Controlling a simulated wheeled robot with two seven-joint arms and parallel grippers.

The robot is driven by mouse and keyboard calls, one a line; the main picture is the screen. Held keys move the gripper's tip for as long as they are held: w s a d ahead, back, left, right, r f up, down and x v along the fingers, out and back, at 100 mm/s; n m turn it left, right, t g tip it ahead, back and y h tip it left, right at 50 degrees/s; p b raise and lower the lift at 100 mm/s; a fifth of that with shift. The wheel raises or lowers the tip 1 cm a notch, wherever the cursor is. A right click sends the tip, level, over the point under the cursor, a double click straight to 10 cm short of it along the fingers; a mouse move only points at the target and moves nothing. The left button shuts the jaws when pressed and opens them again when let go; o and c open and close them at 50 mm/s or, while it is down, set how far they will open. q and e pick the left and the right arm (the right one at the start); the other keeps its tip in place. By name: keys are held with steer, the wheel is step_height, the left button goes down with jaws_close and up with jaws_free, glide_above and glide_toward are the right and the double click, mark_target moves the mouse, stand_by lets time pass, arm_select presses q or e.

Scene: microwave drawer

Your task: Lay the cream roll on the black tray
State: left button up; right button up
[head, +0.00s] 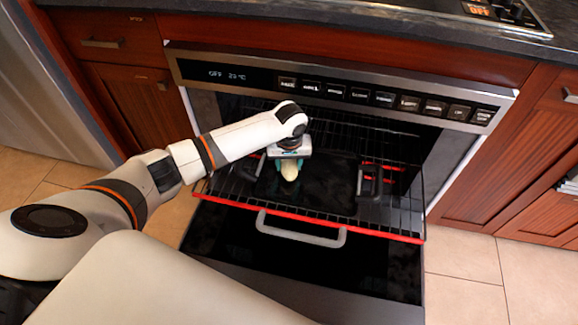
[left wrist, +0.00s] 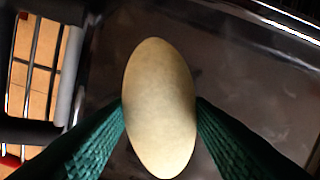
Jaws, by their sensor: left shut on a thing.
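The cream roll (left wrist: 160,108) is a pale oval, held between the green fingers of my left gripper in the left wrist view. In the head view my left gripper (head: 288,168) is shut on the roll (head: 289,173), over the left part of the black tray. The black tray (head: 325,185) lies on the pulled-out oven rack and has a dark handle at its right end. Its dark surface also shows behind the roll in the left wrist view (left wrist: 235,70). I cannot tell whether the roll touches the tray. My right gripper is not in view.
The wire rack (head: 400,215) with a red front edge sticks out of the oven. The oven door (head: 375,265) is open below it, with a grey handle (head: 300,230). The control panel (head: 340,90) is above. Bare tray lies right of the roll.

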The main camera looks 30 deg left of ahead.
mark_target(290, 166)
arm_select(q)
steer(key=shift+f, duration=0.4)
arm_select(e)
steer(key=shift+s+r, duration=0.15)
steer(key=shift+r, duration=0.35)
arm_select(q)
steer(key=o, duration=1)
steer(key=shift+f, duration=0.1)
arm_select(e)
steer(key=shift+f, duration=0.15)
arm_select(q)
steer(key=shift+r, duration=0.35)
steer(key=r+p, duration=0.1)
steer(key=r, duration=0.2)
steer(key=r+p, duration=0.1)
steer(key=r, duration=0.3)
steer(key=s+r+p, duration=0.1)
steer(key=r, duration=0.2)
steer(key=shift+d+r, duration=0.2)
steer(key=shift+d, duration=0.2)
steer(key=shift+s+r+p, duration=0.1)
steer(key=shift+r+p, duration=0.2)
steer(key=shift+r, duration=0.25)
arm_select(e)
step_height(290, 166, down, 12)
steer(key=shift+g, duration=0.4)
